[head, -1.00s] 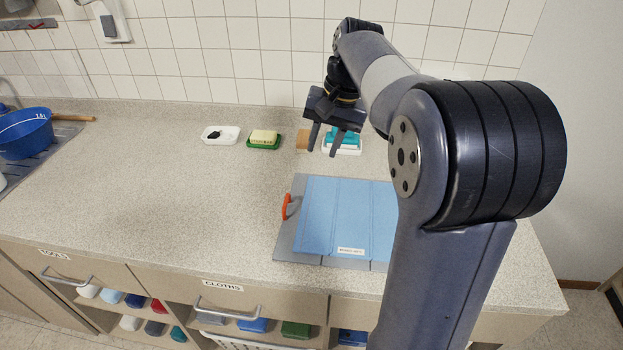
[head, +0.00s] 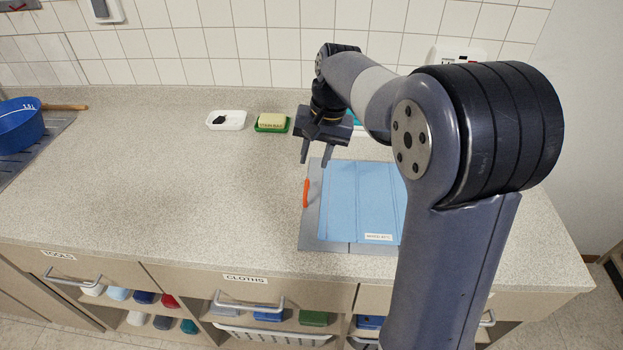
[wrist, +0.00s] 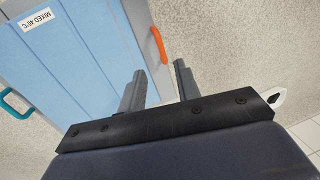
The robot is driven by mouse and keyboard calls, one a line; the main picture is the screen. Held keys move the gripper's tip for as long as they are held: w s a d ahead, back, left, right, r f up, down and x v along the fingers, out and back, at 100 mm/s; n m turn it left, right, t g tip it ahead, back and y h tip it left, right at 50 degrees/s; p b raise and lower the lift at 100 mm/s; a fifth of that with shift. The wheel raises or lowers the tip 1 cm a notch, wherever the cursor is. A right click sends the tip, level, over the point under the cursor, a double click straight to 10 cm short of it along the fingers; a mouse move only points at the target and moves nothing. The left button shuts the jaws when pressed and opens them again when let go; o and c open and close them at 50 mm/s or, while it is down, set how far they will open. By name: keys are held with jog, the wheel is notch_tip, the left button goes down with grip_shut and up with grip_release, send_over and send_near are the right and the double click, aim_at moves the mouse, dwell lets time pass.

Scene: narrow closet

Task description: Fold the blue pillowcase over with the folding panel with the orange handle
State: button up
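The blue pillowcase (head: 362,200) lies flat on the grey folding board, with a white label near its front edge. The left folding panel (head: 311,225) lies flat, and its orange handle (head: 306,193) stands at the board's left edge. My gripper (head: 317,160) is open and empty, above and behind the handle. In the wrist view, the orange handle (wrist: 157,44) shows beyond the two spread fingers (wrist: 158,82), apart from them. The pillowcase (wrist: 75,60) lies to the left there. My arm hides the board's right side in the head view.
A teal handle (wrist: 8,98) shows in the wrist view. Behind the board are a white dish (head: 226,120) and a green dish with a yellow block (head: 272,122). A blue basin (head: 20,125) stands far left. The counter left of the board is clear.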

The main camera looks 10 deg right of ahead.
aim_at(306, 188)
jog(key=f, duration=0.2)
jog(key=a+f, duration=0.1)
jog(key=f, duration=0.5)
jog(key=shift+w+a+f, duration=0.1)
jog(key=shift+w+a, duration=0.05)
jog(key=shift+a, duration=0.15)
grip_shut()
